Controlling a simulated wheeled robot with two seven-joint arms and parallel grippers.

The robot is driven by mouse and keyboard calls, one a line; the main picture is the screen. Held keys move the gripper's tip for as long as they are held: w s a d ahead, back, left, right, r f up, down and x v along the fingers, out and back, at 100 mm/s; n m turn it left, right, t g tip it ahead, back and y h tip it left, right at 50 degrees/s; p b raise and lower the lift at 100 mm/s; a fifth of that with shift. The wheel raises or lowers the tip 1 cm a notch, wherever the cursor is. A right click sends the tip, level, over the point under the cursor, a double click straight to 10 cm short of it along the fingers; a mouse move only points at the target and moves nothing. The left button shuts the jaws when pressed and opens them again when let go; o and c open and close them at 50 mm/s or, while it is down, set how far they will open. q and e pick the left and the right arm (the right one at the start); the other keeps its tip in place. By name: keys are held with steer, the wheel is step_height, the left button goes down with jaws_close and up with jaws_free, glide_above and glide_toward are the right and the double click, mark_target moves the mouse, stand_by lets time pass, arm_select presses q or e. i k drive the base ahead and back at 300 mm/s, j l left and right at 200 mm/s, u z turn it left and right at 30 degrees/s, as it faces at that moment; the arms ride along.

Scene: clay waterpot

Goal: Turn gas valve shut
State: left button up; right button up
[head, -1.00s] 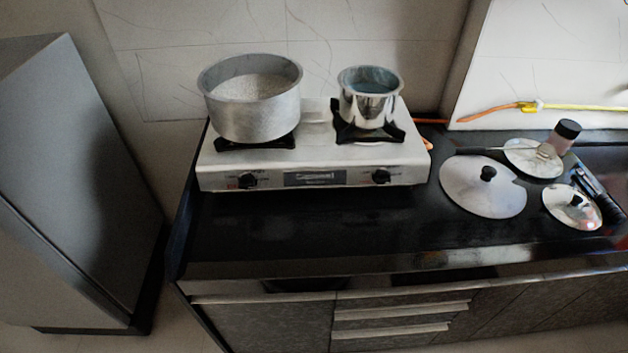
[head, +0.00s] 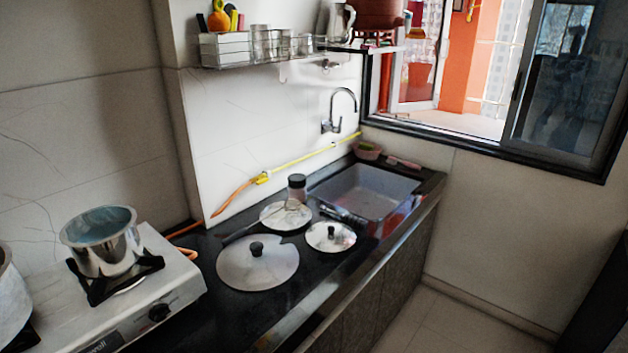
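A small yellow fitting (head: 262,178), which looks like the gas valve, sits low along the tiled wall above the counter. An orange hose (head: 233,198) joins it on the left, and a yellow pipe (head: 305,157) runs from it to the right towards the tap. The fitting is too small to tell how its handle is turned. The gas stove (head: 175,275) stands at the lower left, with a black knob (head: 159,312) on its front. Neither of my grippers is in view.
A steel pot (head: 103,243) stands on the stove. Lids, including a large one (head: 257,264), and a dark-capped jar (head: 297,187) lie or stand on the counter below the fitting. A sink (head: 365,195) is to the right. A wire shelf (head: 262,47) hangs above. Floor (head: 455,320) is clear at lower right.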

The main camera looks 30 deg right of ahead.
mark_target(261, 181)
steer(key=z, duration=0.7)
steer(key=u, duration=0.3)
steer(key=i+l+u, duration=0.1)
steer(key=l+u, duration=0.15)
steer(key=u, duration=0.15)
steer(key=l+u, duration=0.25)
steer(key=u, duration=0.15)
steer(key=i+l+u, duration=0.1)
steer(key=l+u, duration=0.3)
steer(key=j, duration=0.1)
